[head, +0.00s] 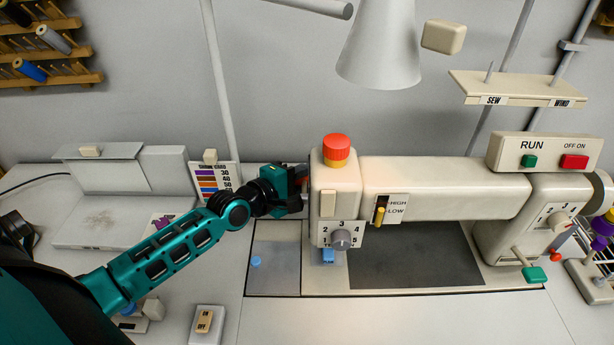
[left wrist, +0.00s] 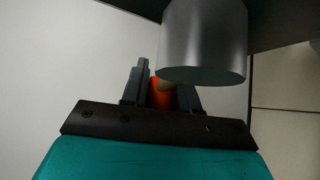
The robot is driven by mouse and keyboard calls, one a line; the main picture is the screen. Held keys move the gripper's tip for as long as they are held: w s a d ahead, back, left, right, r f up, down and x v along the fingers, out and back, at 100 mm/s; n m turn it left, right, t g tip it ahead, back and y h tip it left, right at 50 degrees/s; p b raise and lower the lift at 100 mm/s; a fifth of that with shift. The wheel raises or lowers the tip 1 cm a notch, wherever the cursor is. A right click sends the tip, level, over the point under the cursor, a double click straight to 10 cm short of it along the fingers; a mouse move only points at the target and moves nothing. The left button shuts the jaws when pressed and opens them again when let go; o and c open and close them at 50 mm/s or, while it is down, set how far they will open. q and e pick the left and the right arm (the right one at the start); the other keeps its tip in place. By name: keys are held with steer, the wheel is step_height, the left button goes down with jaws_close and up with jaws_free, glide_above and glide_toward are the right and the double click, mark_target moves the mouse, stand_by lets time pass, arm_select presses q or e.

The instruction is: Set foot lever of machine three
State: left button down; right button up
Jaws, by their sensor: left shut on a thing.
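The sewing machine's cream head (head: 335,190) stands right of centre in the head view. My left gripper (head: 300,187) is at the left side of this head, its tips partly hidden there. In the left wrist view, my left gripper (left wrist: 161,95) is shut on a small orange-red piece (left wrist: 158,92), which seems to be the foot lever's tip. A grey cylinder (left wrist: 203,45) hangs close to the fingers and hides part of that view. The lever's shaft and its setting cannot be made out. My right gripper is not in view.
A red stop button (head: 336,147) tops the head, with a numbered dial (head: 341,239) and a HIGH/LOW slider (head: 380,215) below. A lamp shade (head: 380,45) hangs above. A colour card (head: 213,181) stands behind my left arm.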

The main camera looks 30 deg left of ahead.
mark_target(307, 179)
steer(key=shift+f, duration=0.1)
arm_select(q)
step_height(307, 179, up, 6)
steer(key=m+t+h+b, duration=0.1)
steer(key=m+t+b, duration=0.4)
steer(key=b, duration=0.1)
steer(key=shift+m, duration=0.3)
steer(key=m, duration=0.1)
steer(key=r+m+t+h+b, duration=0.1)
steer(key=s+r+m+h+b, duration=0.1)
steer(key=shift+d+r+t, duration=0.2)
steer(key=shift+d+t, duration=0.1)
steer(key=shift+t, duration=0.1)
steer(key=shift+s+d+r+m+h+b, duration=0.15)
steer(key=shift+r+m+h+b, duration=0.2)
steer(key=shift+m+h, duration=0.3)
steer(key=shift+s+r+m+h, duration=0.15)
steer(key=shift+r+m+h, duration=0.1)
steer(key=shift+r+m, duration=0.1)
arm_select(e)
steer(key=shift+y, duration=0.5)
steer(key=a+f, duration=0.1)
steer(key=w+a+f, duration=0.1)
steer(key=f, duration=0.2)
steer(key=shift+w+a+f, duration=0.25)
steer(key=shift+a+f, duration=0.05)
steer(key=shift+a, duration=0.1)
